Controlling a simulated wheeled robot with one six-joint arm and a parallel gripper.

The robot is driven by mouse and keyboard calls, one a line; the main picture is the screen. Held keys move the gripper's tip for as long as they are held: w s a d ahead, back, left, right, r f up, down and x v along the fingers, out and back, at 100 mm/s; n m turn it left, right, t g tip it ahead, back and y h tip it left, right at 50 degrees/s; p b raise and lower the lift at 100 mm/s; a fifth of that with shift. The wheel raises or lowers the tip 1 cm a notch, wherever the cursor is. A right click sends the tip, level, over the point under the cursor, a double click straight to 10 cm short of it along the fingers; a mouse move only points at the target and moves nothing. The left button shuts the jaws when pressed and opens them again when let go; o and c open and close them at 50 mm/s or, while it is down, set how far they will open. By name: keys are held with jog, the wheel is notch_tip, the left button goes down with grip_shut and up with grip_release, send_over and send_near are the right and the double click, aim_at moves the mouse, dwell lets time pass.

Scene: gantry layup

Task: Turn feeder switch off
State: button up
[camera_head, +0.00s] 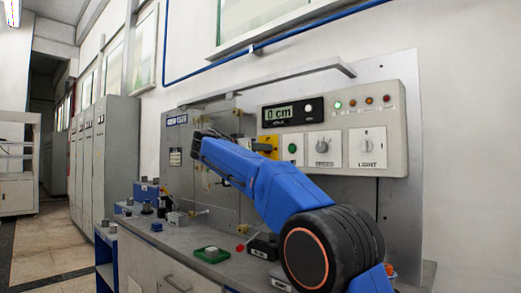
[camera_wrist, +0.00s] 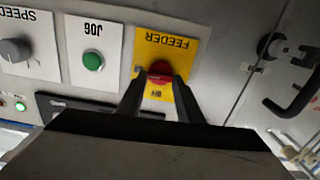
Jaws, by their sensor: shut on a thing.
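The feeder switch is a red knob (camera_wrist: 160,72) on a yellow plate (camera_wrist: 166,45) marked FEEDER, seen upside down in the wrist view. My gripper (camera_wrist: 160,84) has its two dark fingers on either side of the red knob and is shut on it. In the head view the yellow plate (camera_head: 266,143) shows at the left end of the grey control panel (camera_head: 402,140), partly behind my blue arm. The red knob and my fingertips are hidden there. The exact angle of the knob is hard to tell.
Beside the feeder plate are a green JOG button (camera_wrist: 93,61) and a SPEED knob (camera_wrist: 14,51). A LIGHT switch (camera_head: 367,147) and a display reading 0 cm (camera_head: 293,112) are on the panel. A handle (camera_wrist: 292,98) stands out nearby. Small parts lie on the bench (camera_head: 180,237).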

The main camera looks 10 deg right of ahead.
jog(key=shift+w+a+f+n, duration=0.1)
jog(key=shift+f+n, duration=0.05)
jog(key=shift+n, duration=4.15)
jog(key=shift+w+a+f+n, duration=0.1)
jog(key=shift+n, duration=4.2)
jog(key=o, duration=1.1)
jog(key=shift+s, duration=0.1)
jog(key=v, duration=1.7)
jog(key=shift+a, duration=0.1)
